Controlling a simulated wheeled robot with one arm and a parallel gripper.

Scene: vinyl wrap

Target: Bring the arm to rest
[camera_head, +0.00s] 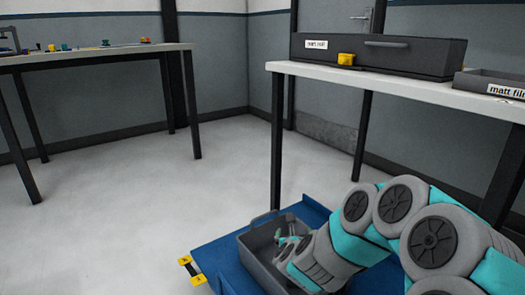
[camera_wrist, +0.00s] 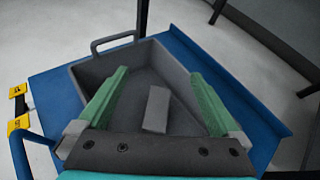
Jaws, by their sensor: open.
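My gripper (camera_head: 285,238) points down into a grey open bin (camera_head: 254,257) at the bottom of the head view, with my arm reaching in from the right. In the wrist view my gripper (camera_wrist: 160,75) has its two green fingers spread wide apart over the bin (camera_wrist: 88,72). A small light grey block (camera_wrist: 157,108) shows between the fingers and appears to lie on the bin floor. Nothing is held. In the head view my arm hides part of the bin.
A white-topped table (camera_head: 390,87) at the right carries a long dark drawer unit (camera_head: 400,57), a yellow item (camera_head: 346,59) and a grey "matt film" tray (camera_head: 490,77). Another table (camera_head: 90,59) at the left holds several small items. Open floor (camera_head: 120,190) lies between.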

